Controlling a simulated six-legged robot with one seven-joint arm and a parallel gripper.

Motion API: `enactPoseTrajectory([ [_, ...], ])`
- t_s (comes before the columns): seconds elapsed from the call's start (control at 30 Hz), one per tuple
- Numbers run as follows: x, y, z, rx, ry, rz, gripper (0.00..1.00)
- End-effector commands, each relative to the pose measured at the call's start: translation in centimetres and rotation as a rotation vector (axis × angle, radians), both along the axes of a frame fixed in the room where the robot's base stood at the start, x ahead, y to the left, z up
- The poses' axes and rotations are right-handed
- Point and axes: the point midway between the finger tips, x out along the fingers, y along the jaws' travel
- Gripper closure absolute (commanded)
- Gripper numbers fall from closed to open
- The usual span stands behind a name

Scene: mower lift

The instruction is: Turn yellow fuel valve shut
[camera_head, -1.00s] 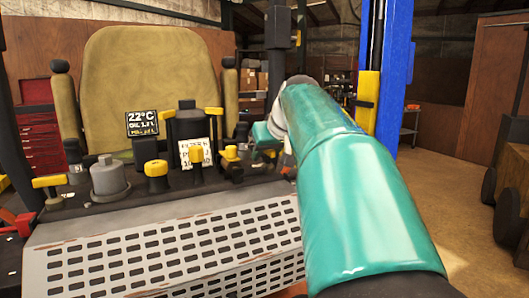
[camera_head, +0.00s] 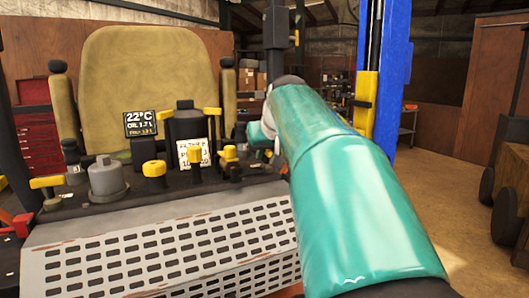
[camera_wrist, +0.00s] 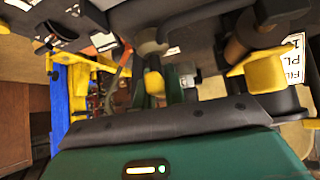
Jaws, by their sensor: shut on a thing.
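My gripper is at the right end of the machine's control panel (camera_head: 75,212); in the head view my arm hides its fingers. In the wrist view my gripper (camera_wrist: 165,86) has green fingers closed around a small yellow handle (camera_wrist: 154,83), which looks like the yellow fuel valve. Most of that valve is hidden by the fingers and the gripper body, so its turn angle cannot be read.
Other yellow controls stand close by: a stepped knob (camera_head: 229,154), a T-shaped knob (camera_head: 195,154), a round knob (camera_head: 154,169) and a left lever (camera_head: 47,182). A seat (camera_head: 150,75) is behind. A blue post (camera_head: 395,80) rises to the right.

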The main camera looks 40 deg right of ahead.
Motion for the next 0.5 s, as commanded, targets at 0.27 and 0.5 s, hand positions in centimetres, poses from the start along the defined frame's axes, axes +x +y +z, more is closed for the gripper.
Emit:
enactPoseTrajectory([
  [0.27,-0.03,-0.18,0.04,-0.003,-0.001,-0.231,1.00],
  [0.5,-0.16,-0.42,-0.01,-0.005,0.000,-0.458,1.00],
])
